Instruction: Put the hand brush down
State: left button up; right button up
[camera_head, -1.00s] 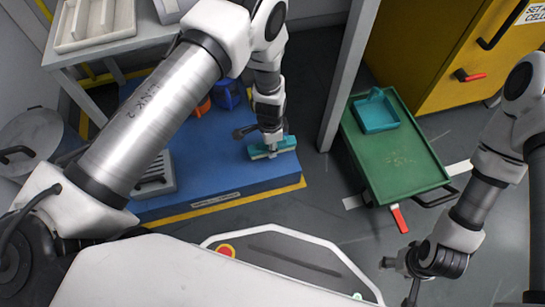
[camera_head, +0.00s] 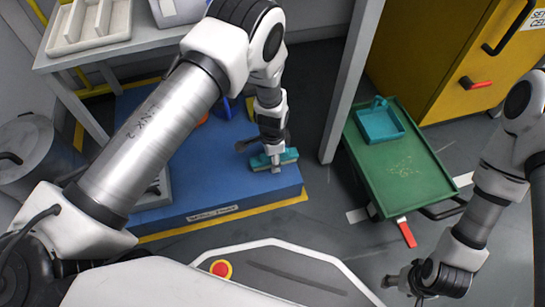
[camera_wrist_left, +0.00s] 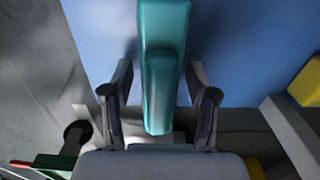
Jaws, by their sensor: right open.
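The teal hand brush (camera_head: 262,161) is at the front of the blue-topped platform (camera_head: 225,195), under my left gripper (camera_head: 274,165). I cannot tell whether it rests fully on the top. In the left wrist view the brush (camera_wrist_left: 161,90) lies lengthwise between the two fingers of my left gripper (camera_wrist_left: 160,75). Gaps show beside its narrow handle, but contact at the fingertips is unclear. My right gripper (camera_head: 400,283) is open and empty, low at the right, over the grey floor.
A green cart (camera_head: 400,172) with a teal dustpan (camera_head: 380,122) stands right of a grey post (camera_head: 352,85). A yellow cabinet (camera_head: 440,60) is behind it. A grey bench (camera_head: 110,50) with a pale tray (camera_head: 90,22) stands at back left. A grey bin (camera_head: 30,150) is far left.

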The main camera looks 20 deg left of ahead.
pick_arm(q)
jog(key=shift+r, duration=0.15)
notch_tip(320, 180, up, 12)
jog(key=p, duration=0.8)
jog(key=shift+r, duration=0.1)
